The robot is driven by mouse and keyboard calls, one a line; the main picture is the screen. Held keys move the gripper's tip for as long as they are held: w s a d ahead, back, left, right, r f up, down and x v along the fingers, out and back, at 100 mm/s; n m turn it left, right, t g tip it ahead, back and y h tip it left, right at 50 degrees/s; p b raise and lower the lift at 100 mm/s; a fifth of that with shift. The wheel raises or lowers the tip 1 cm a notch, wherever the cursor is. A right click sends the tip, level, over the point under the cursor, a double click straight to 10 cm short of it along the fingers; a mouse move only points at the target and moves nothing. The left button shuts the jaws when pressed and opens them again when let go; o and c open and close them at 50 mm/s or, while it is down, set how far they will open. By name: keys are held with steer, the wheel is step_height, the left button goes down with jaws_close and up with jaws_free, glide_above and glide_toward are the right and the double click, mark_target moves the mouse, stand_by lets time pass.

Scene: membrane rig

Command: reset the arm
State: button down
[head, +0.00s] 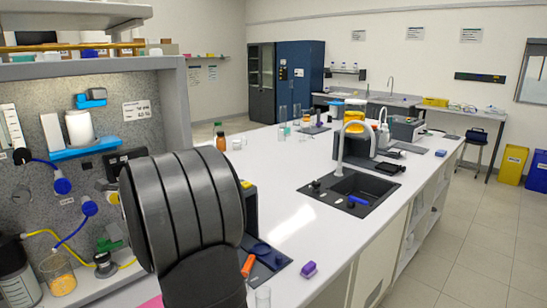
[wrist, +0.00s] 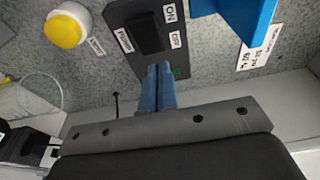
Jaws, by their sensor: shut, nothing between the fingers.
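My gripper (wrist: 158,68) shows in the wrist view as two blue fingers pressed together, shut and empty. Its tips are at the lower edge, as pictured, of a black switch panel (wrist: 131,47) with a dark rocker and ON, OFF and pump labels. I cannot tell whether the tips touch the panel. In the head view my large dark arm link fills the lower left foreground and hides the gripper. The switch panel also shows there in part (head: 122,160), just above my arm link.
A yellow button (wrist: 63,31) on a white housing and a blue bracket (wrist: 243,18) flank the panel. The rig's grey speckled backboard (head: 30,95) carries blue fittings and tubing. A beaker (head: 58,274) stands beside my arm. The white bench (head: 290,190) has clear room toward the sink (head: 350,190).

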steer(key=shift+w+a+f, duration=0.1)
steer(key=shift+w+a, duration=0.5)
steer(key=shift+a, duration=0.15)
steer(key=shift+d, duration=0.1)
